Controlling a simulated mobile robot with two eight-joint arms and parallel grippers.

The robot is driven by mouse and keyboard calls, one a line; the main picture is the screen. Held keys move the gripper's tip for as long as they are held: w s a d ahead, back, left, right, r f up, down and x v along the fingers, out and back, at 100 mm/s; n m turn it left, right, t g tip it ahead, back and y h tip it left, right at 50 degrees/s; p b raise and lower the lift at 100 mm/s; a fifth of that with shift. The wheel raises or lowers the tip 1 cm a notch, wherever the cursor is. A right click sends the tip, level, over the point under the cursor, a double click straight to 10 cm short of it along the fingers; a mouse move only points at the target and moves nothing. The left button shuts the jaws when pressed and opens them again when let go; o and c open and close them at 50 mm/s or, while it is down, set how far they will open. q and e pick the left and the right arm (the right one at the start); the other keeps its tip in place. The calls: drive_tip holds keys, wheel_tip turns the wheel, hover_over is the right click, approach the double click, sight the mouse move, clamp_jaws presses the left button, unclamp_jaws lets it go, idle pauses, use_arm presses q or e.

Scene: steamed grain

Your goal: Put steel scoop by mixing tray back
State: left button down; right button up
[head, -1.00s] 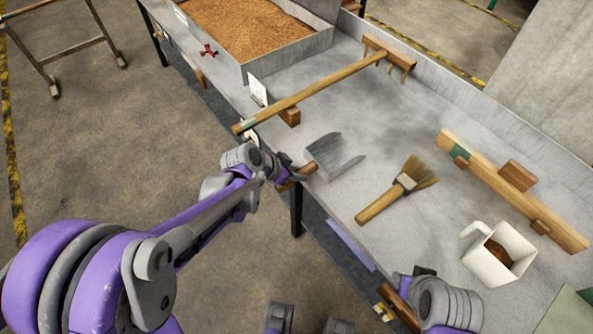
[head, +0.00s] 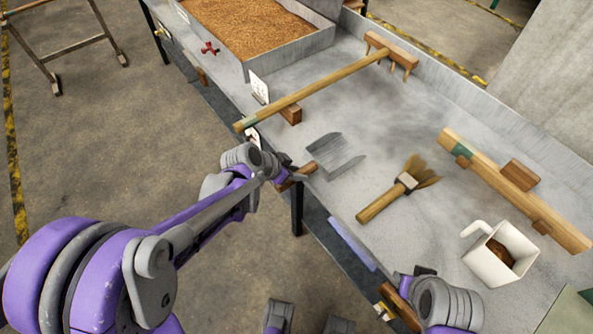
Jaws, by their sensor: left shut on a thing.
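The steel scoop (head: 336,154) is a grey metal pan with a wooden handle, at the near edge of the metal table in the head view. My left gripper (head: 288,173) is shut on its handle, and the wrist hides part of the grip. The scoop lies low at the table surface; I cannot tell whether it touches. The mixing tray (head: 290,52), a metal tray of brown grain, is at the top, beyond the scoop. My right gripper is not clearly seen; my right wrist (head: 447,303) shows at the bottom right.
A wooden rake (head: 325,90) lies between scoop and tray, its handle on a wooden block (head: 291,114). A brush (head: 383,204), a wooden levelling board (head: 510,185) and a white square scoop (head: 497,262) lie to the right. Bare table surrounds the steel scoop's far side.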

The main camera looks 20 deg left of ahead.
use_arm(q)
drive_tip(key=shift+f, duration=0.15)
drive_tip(key=shift+c, duration=2.4)
unclamp_jaws()
drive_tip(key=p+v, duration=0.2)
drive_tip(key=v, duration=0.8)
drive_tip(key=shift+s+r, duration=0.2)
drive_tip(key=shift+r, duration=0.15)
